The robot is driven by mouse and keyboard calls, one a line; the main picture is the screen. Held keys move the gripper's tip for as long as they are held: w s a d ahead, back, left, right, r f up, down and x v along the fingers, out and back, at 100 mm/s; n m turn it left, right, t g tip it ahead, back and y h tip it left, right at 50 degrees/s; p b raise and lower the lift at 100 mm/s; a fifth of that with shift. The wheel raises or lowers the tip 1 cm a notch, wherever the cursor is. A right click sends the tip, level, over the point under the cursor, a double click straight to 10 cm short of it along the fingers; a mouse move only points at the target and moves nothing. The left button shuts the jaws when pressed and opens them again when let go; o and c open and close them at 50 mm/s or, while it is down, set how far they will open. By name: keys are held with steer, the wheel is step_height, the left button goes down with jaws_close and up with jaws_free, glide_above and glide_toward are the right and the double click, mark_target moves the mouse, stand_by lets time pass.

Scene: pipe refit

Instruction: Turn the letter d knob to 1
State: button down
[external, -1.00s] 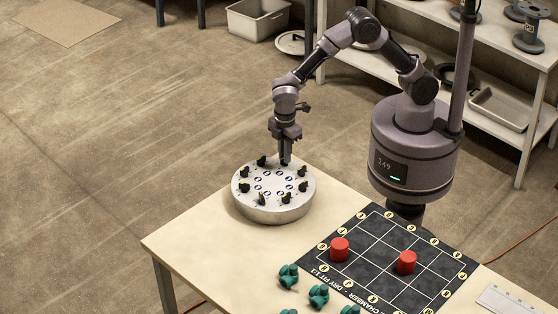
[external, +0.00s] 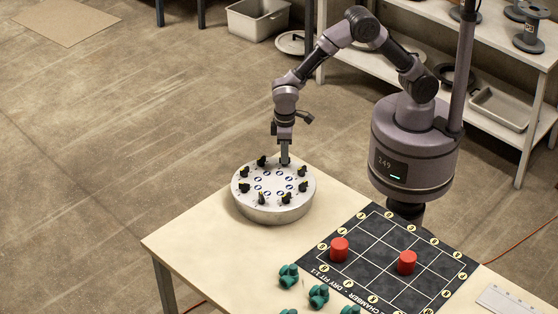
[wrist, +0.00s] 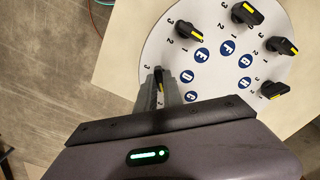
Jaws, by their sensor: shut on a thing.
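A round silver-grey dial plate (external: 272,210) stands on the table, with several black knobs with yellow marks around its rim. In the wrist view its white face (wrist: 215,25) carries blue letter discs and small numbers. My gripper (external: 285,161) points straight down at the plate's far edge. In the wrist view its fingers (wrist: 160,88) are shut on a dark knob (wrist: 158,76), which appears to be the d knob, as it lies nearest the D disc (wrist: 187,76). The fingers and palm hide most of this knob, so its pointed number is unclear.
Neighbouring knobs stand close by, one (wrist: 185,30) beside the gripped knob. On the table are a black grid mat (external: 375,238), two red cylinders (external: 340,249) (external: 407,262) and several teal fittings (external: 318,295). The table's left front is bare.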

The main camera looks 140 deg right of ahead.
steer(key=shift+m, duration=1.1)
steer(key=c, duration=1.5)
jaws_free()
steer(key=shift+r, duration=0.15)
step_height(320, 180, up, 17)
steer(key=p, duration=0.6)
steer(key=shift+r, duration=0.1)
